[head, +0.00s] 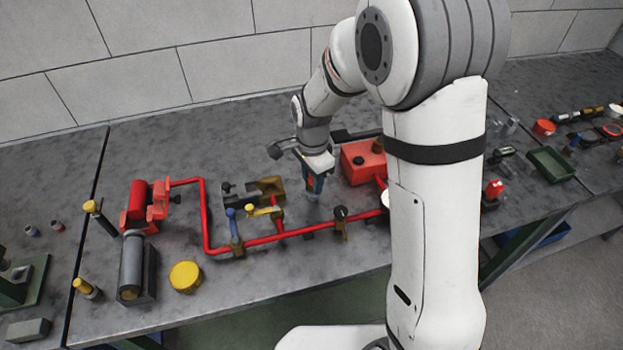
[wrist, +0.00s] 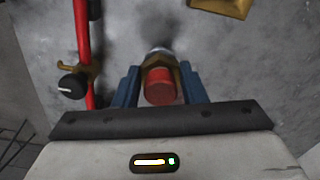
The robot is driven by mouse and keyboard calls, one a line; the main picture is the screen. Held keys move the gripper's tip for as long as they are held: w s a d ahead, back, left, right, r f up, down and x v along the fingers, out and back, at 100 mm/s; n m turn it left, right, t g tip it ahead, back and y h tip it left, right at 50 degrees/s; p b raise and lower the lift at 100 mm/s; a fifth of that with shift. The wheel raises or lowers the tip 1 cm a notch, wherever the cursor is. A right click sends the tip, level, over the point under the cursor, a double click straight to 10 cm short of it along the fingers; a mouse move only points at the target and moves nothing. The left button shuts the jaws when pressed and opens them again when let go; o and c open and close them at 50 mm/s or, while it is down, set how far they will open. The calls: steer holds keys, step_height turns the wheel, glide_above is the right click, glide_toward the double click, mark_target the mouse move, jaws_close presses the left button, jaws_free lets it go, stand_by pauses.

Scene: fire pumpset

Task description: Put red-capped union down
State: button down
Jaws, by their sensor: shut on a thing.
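The red-capped union (wrist: 160,87) shows in the wrist view as a red round cap with a brass-coloured body behind it and a pale end farther off. My gripper (wrist: 160,85) has its blue fingers on both sides of the union and is shut on it. In the head view my gripper (head: 314,185) points down over the bench, between the red pipe and the red box. The union is mostly hidden by the fingers there. A pale end shows just under the fingers, and I cannot tell whether it touches the bench.
A red pipe run (head: 275,238) with a blue-handled valve (head: 235,230) and a black-knobbed valve (head: 341,220) lies in front and left. A dark and brass-coloured bracket (head: 262,190) is left of my gripper. A red box (head: 362,163) stands right. A yellow cap (head: 185,277) lies front left.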

steer(key=shift+f, duration=0.45)
steer(key=shift+f, duration=0.15)
steer(key=c, duration=0.9)
jaws_free()
